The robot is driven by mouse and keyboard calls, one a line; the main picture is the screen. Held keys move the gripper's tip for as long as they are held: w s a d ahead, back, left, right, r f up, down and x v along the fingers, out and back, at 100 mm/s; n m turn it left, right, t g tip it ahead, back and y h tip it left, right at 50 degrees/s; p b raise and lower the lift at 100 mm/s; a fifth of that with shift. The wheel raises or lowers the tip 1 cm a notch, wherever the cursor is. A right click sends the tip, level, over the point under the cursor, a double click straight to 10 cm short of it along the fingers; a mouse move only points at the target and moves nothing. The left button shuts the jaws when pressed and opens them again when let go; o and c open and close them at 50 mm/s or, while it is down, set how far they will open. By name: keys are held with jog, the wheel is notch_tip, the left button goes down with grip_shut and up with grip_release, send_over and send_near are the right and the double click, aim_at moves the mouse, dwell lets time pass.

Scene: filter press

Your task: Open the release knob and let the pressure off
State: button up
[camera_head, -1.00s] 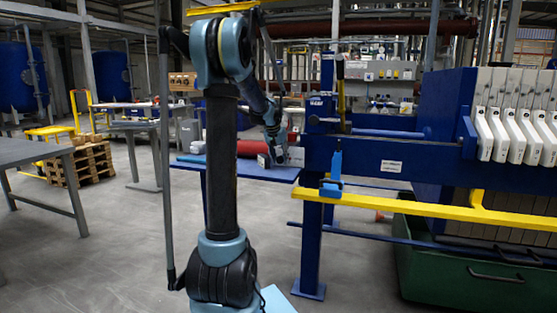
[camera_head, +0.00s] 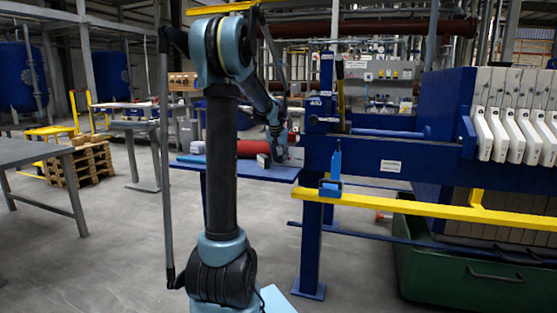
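My arm stands in the left middle of the head view, and its far end reaches down over a blue shelf (camera_head: 262,174) beside the press. My gripper (camera_head: 265,160) is small and dark there, close to a red cylinder (camera_head: 246,149) lying on the shelf. I cannot tell whether its fingers are open or shut, or whether they touch anything. I cannot make out the release knob; it may be hidden by my gripper or too small to see.
The blue press frame (camera_head: 352,158) stands right of my gripper, with a yellow rail (camera_head: 420,209) in front. White filter plates (camera_head: 518,132) hang at right above a green trough (camera_head: 470,278). A grey table (camera_head: 32,152) and wooden pallets (camera_head: 85,165) stand left. Floor between is clear.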

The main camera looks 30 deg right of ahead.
jog(key=shift+o, duration=0.5)
jog(key=shift+a, duration=0.1)
jog(key=v, duration=1.1)
jog(key=shift+a+r, duration=0.15)
jog(key=shift+r, duration=0.2)
jog(key=shift+s, duration=0.1)
jog(key=s+a+f+n+y, duration=0.1)
jog(key=s+a+f+n, duration=0.2)
jog(key=a, duration=0.6)
jog(key=s+a+f, duration=0.2)
jog(key=s+a, duration=0.2)
jog(key=a, duration=0.6)
jog(key=s+a+f+n+y, duration=0.1)
jog(key=s+a+f+n, duration=0.2)
jog(key=a, duration=0.6)
jog(key=s+a+f+n, duration=0.2)
jog(key=s+a+f, duration=0.5)
jog(key=s+f, duration=0.1)
jog(key=s+a+f+n+y, duration=0.1)
jog(key=s+a+f+n, duration=0.1)
jog(key=s+a+f, duration=0.5)
jog(key=s+f, duration=0.2)
jog(key=s, duration=0.2)
jog(key=shift+a+g, duration=0.2)
jog(key=shift+g, duration=0.2)
jog(key=shift+w, duration=0.1)
